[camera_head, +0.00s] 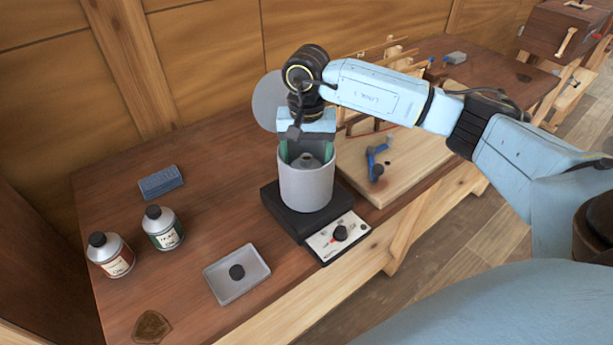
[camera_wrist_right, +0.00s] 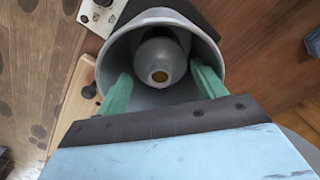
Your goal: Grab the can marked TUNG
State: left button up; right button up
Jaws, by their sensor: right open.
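A grey can (camera_head: 307,160) with an uncapped, narrow neck stands inside a grey pot (camera_head: 306,187); its label is hidden. In the right wrist view the can (camera_wrist_right: 160,58) shows from above with its round opening. My right gripper (camera_head: 306,150) points down into the pot, open, its green fingers on either side of the can and apart from it. Two capped cans stand on the bench at left: one with a red label (camera_head: 115,262) and one with a dark green label (camera_head: 165,235). I cannot read their labels surely. My left gripper is out of view.
The pot stands on a black heater (camera_head: 290,222) with a knob panel. A grey tray (camera_head: 215,287) holds a black cap (camera_head: 237,272). A blue block (camera_head: 161,182) lies behind the cans. A board with a blue-handled tool (camera_head: 374,162) is at right.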

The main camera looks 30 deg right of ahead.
notch_tip(320, 180, down, 4)
jog(key=shift+r, duration=0.2)
jog(key=shift+r, duration=0.1)
jog(key=c, duration=1)
notch_tip(320, 180, up, 9)
jog(key=shift+r, duration=0.65)
notch_tip(320, 180, up, 8)
jog(key=p, duration=0.7)
jog(key=shift+f, duration=0.15)
